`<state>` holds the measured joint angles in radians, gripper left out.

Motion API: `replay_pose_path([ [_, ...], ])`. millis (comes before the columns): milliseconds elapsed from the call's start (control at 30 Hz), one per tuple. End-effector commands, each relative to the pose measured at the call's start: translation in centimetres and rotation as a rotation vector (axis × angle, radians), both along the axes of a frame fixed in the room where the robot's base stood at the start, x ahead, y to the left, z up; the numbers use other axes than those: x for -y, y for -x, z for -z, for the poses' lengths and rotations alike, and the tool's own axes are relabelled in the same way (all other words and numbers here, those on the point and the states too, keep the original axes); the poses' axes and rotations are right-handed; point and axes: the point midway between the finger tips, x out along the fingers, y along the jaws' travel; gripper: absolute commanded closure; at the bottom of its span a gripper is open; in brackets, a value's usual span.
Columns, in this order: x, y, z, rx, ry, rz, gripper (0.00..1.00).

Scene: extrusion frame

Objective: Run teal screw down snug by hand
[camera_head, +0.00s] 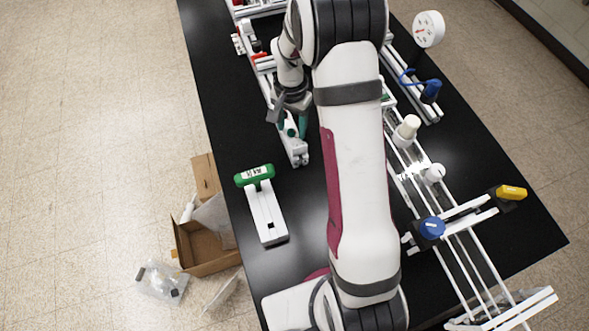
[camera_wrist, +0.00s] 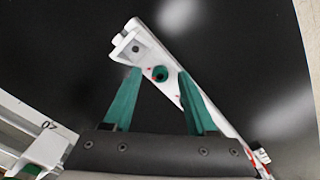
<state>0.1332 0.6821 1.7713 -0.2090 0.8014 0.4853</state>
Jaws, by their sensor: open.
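The teal screw (camera_wrist: 160,73) shows as a small round teal head with a dark centre, set in a white extrusion rail (camera_wrist: 218,125) near the rail's bracketed end. In the head view the screw is a small teal spot (camera_head: 291,132) on the rail, partly hidden by the gripper. My gripper (camera_wrist: 156,72) is open, with its two teal fingers apart, one on each side of the screw head in the wrist view. The fingers do not visibly touch the screw. How high they are above it is hard to tell.
A green-handled tool (camera_head: 255,175) lies at a white holder (camera_head: 267,217) near the table's left edge. White rails with a blue knob (camera_head: 432,228) and a yellow knob (camera_head: 511,192) fill the right side. An open cardboard box (camera_head: 200,245) stands on the floor. Black tabletop is bare between.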

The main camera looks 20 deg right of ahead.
Motion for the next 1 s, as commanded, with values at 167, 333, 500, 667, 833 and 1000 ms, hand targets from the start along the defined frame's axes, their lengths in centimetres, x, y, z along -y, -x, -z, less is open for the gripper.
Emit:
replay_pose_path([
  [167,0.0,0.0,0.0,0.000,0.000,-0.442,0.43],
  [333,0.0,0.0,0.0,0.001,0.000,-0.886,0.43],
  [500,0.0,0.0,0.0,0.001,-0.001,-1.330,0.43],
  [667,0.0,-0.2,-4.3,0.005,0.005,-1.380,0.43],
  [833,0.0,-0.1,-9.1,0.005,0.004,-1.379,0.43],
  [1000,0.1,-0.2,-13.9,0.004,0.005,-1.378,0.43],
])
